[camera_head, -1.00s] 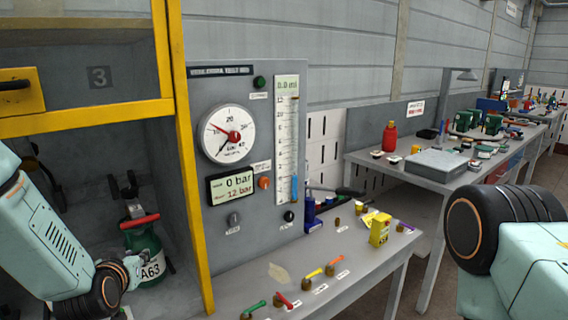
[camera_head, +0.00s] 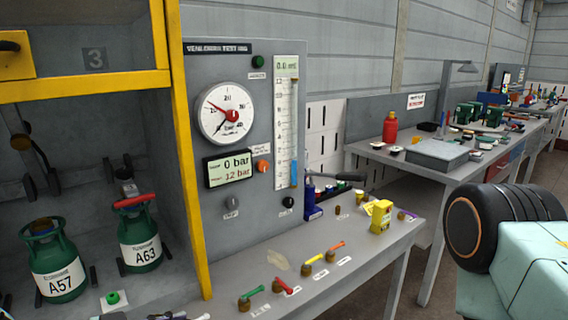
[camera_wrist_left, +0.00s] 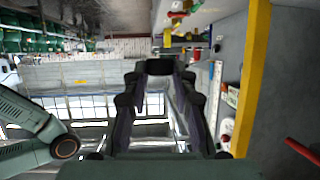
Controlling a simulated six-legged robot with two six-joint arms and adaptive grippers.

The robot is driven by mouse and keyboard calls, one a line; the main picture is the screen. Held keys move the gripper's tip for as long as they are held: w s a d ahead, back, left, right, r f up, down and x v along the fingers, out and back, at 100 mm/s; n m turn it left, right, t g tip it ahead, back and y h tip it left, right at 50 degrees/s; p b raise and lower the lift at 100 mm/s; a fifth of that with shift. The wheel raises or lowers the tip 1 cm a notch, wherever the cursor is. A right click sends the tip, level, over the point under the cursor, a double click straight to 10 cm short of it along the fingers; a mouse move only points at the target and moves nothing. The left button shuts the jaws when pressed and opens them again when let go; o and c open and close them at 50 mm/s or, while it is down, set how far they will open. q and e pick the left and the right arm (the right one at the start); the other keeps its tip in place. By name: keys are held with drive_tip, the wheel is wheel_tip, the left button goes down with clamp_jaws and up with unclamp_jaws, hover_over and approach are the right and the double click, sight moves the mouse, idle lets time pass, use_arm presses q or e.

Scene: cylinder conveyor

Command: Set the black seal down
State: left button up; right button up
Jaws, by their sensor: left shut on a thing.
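In the left wrist view my left gripper (camera_wrist_left: 160,72) reaches away from the camera, its two dark fingers drawn together at the tips. A small dark piece (camera_wrist_left: 160,66) spans the space between the fingertips; it appears to be the black seal, but its shape is hard to make out. Nothing shows beneath it as a support. In the head view I cannot clearly make out the left gripper or the seal. My right gripper is out of view; only part of my right arm shows at the right edge.
The grey bench (camera_head: 352,249) holds several coloured-handled valves and a yellow box (camera_head: 380,216). The test panel (camera_head: 260,205) stands behind it. Green cylinders A57 (camera_head: 57,262) and A63 (camera_head: 139,236) stand in the cabinet beside its yellow post (camera_head: 184,150). A grey workbench (camera_head: 420,173) stands farther back.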

use_arm(q)
drive_tip(key=shift+m+g+h, duration=0.4)
drive_tip(key=shift+m+g, duration=0.2)
drive_tip(key=shift+m, duration=0.1)
drive_tip(key=shift+s+d+f+b, duration=0.25)
drive_tip(key=shift+s+f+b, duration=0.1)
drive_tip(key=shift+s+b, duration=0.35)
drive_tip(key=shift+s+d+f+b, duration=0.2)
drive_tip(key=shift+s+f+b, duration=0.2)
drive_tip(key=shift+s+b, duration=0.25)
drive_tip(key=shift+s+d+f+b, duration=0.3)
drive_tip(key=shift+s+b, duration=0.25)
drive_tip(key=shift+b, duration=0.25)
drive_tip(key=shift+w+a+f, duration=0.1)
drive_tip(key=shift+w+a, duration=0.05)
drive_tip(key=shift+s, duration=0.2)
